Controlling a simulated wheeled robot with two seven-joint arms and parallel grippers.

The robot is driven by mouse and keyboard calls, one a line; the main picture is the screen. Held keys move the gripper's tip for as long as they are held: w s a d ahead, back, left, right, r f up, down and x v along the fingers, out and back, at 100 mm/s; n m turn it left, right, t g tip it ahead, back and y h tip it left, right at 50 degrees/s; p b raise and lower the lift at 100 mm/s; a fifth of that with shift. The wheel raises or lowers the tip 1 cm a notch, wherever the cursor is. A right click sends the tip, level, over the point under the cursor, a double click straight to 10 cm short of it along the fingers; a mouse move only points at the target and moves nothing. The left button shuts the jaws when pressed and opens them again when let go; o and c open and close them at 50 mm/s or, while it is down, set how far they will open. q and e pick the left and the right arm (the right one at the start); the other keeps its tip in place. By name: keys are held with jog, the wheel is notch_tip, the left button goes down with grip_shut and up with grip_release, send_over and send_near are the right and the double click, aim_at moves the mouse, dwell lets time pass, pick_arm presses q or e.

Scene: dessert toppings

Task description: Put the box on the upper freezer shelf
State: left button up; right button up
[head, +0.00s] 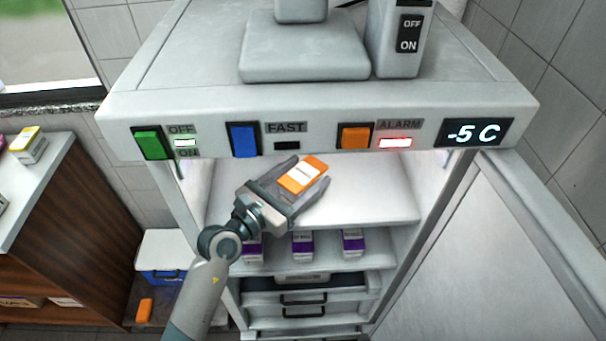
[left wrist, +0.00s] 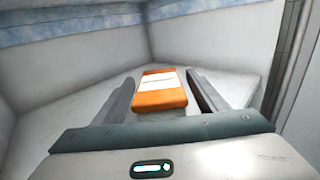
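The orange box (head: 303,174) with a white label lies flat at the upper freezer shelf (head: 375,196), near the shelf's middle left. My left gripper (head: 308,172) reaches in from the front, with one finger on each side of the box. In the left wrist view, the box (left wrist: 160,92) sits between the two fingers, with narrow gaps showing beside it, so the gripper looks open around it. The underside of the box is hidden, so its contact with the shelf cannot be seen directly. My right gripper is not in view.
Purple-and-white boxes (head: 302,245) stand on the shelf below, with drawers (head: 300,296) under them. The freezer's control panel overhangs the opening. The freezer door (head: 480,250) stands open at right. A wooden counter is at left, with a blue-and-white cooler (head: 163,254) beside it. The upper shelf's right side is clear.

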pick_arm(q)
jog(key=shift+r, duration=0.15)
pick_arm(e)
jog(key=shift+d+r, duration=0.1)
pick_arm(q)
jog(key=shift+s+a, duration=0.35)
jog(key=shift+s, duration=0.05)
jog(key=b+v, duration=0.2)
jog(key=v, duration=0.8)
jog(key=shift+b, duration=0.3)
jog(key=shift+s+a, duration=0.2)
jog(key=shift+a, duration=0.05)
jog(key=shift+s+a, duration=0.1)
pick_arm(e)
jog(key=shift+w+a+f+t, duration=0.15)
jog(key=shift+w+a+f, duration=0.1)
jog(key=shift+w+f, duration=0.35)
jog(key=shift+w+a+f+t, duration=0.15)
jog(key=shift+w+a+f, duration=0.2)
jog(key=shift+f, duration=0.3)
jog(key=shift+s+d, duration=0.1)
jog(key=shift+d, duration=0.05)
